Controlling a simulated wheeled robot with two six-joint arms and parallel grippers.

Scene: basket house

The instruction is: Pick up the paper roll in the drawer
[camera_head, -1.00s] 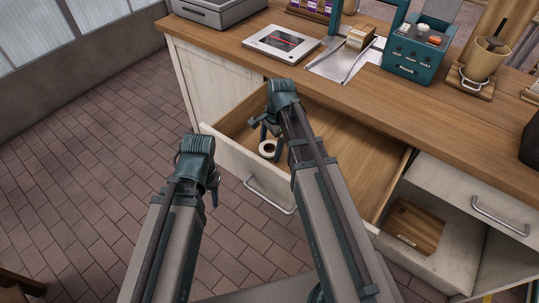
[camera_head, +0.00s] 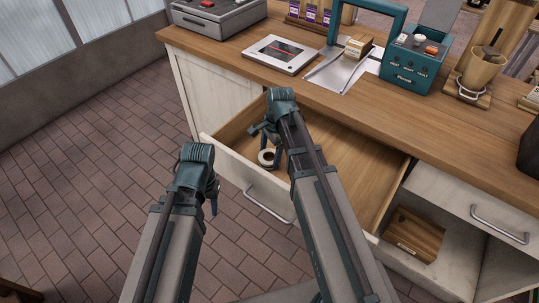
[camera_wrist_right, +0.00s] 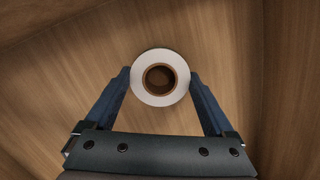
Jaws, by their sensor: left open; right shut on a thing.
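The white paper roll (camera_head: 266,158) is in the open drawer (camera_head: 340,160), near its front left corner. In the right wrist view the roll (camera_wrist_right: 160,62) shows end-on, with its brown core facing the camera. My right gripper (camera_wrist_right: 160,82) has a finger on each side of the roll and is shut on it. In the head view my right gripper (camera_head: 268,142) reaches down into the drawer, and its wrist partly hides the fingers. My left gripper (camera_head: 214,195) is open and empty, outside the drawer to the left of its front panel.
The wooden counter (camera_head: 225,47) above the drawer holds a white scale-like device (camera_head: 283,54), a teal machine (camera_head: 418,70) and a grey box (camera_head: 218,17).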

